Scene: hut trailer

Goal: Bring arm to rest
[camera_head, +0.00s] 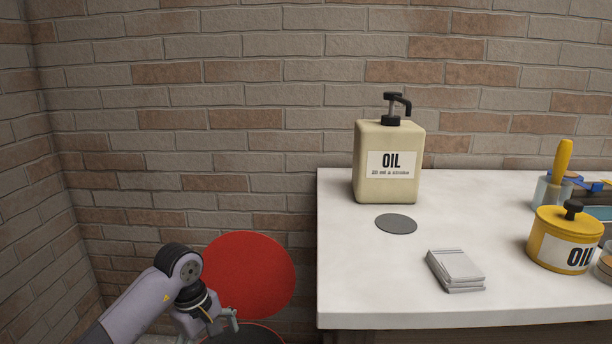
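My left arm comes in from the bottom left. Its gripper (228,322) hangs low, left of the white table and in front of a red round disc. It is small and partly cut off near the bottom edge, so I cannot tell how far its fingers are apart. I see nothing clearly held in it. My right arm and gripper are not in view.
The white table (345,285) stands to the right. On it are a beige oil pump bottle (387,188), a grey disc (396,224), folded grey cloths (455,269) and a yellow oil can (555,238). The red disc (255,270) stands left of the table, before a brick wall.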

